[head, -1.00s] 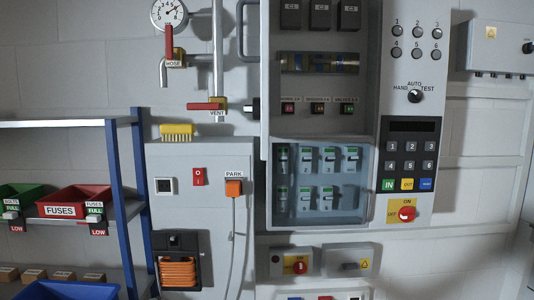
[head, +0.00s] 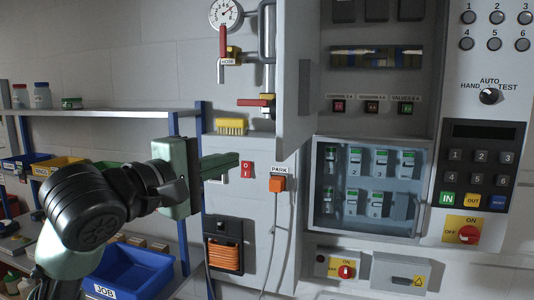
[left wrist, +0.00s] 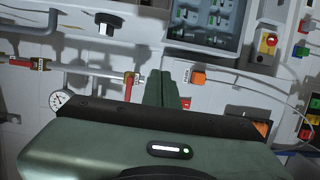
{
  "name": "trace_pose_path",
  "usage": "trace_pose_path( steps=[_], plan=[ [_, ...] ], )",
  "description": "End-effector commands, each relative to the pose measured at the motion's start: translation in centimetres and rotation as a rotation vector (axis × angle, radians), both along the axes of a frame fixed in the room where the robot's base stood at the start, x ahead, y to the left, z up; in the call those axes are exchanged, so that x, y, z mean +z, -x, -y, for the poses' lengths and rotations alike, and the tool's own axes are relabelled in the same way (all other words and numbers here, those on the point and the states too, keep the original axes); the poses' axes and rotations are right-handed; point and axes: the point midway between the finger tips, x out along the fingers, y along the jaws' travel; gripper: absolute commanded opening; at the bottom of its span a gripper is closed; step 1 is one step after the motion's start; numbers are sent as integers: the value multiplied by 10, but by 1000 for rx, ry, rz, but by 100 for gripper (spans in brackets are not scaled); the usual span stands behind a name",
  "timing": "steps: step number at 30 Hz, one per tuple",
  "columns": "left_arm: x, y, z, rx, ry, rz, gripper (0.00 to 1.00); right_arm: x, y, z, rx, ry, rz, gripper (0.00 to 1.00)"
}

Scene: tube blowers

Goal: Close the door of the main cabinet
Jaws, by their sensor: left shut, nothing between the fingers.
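In the left wrist view a grey panel with a black knob (left wrist: 107,22), which looks like this door, is at the upper left. My left gripper (head: 238,160) is shut and empty, left of and below the door, apart from it in the head view. It also shows in the left wrist view (left wrist: 168,90). My right gripper is out of view.
Pipes with a red-handled vent valve (head: 256,102) and a gauge (head: 226,14) are on the wall left of the door. Below are a yellow brush (head: 231,126) and an orange plug (head: 277,184) with a hanging cable. Shelves with bins, including a blue bin (head: 130,270), are at left.

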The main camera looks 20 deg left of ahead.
Motion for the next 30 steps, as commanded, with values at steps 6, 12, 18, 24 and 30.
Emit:
trace_pose_path(
  steps=[6,12,18,24,30],
  plan=[
    [3,-47,15,-1,1,-3,0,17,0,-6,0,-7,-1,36],
    [2,-52,42,-3,-3,1,0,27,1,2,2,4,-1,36],
    [1,-52,56,0,-1,0,0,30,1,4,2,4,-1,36],
    [0,-51,58,0,-1,0,0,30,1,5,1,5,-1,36],
    [0,-51,58,1,-1,0,0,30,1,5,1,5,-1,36]
  ],
)
